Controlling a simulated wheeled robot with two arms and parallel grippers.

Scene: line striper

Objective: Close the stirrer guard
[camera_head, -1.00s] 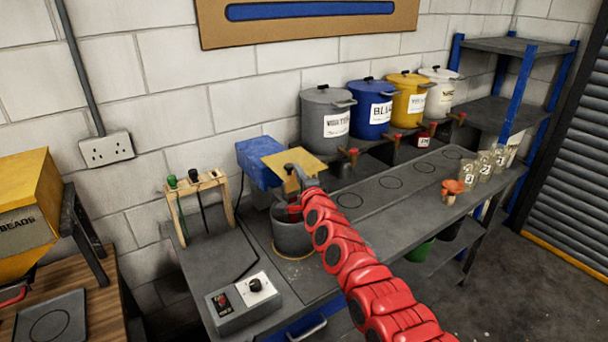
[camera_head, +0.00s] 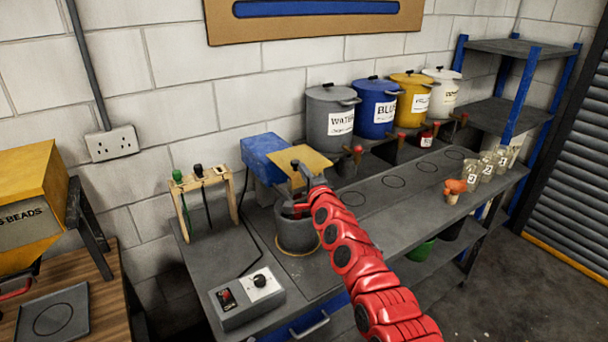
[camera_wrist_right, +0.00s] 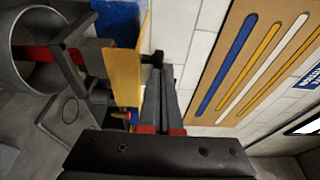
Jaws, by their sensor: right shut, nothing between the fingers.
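The stirrer guard, a yellow panel (camera_head: 313,160), is raised beside the blue stirrer motor (camera_head: 262,158), above the grey mixing pot (camera_head: 296,236). In the right wrist view the guard (camera_wrist_right: 126,85) shows nearly edge-on. My right gripper (camera_head: 303,172) is at the guard, partly hidden against it in the head view. In the right wrist view its shut, empty fingers (camera_wrist_right: 165,95) lie just right of the guard, close to it; I cannot tell whether they touch. The pot (camera_wrist_right: 38,50) also shows at left there. My left gripper is not in view.
A control box (camera_head: 246,297) stands at the bench's front left, with a wooden tool rack (camera_head: 238,197) behind it. Lidded buckets (camera_head: 375,108) line the wall shelf. Glass jars (camera_head: 488,165) stand at the right. The bench right of the pot is mostly clear.

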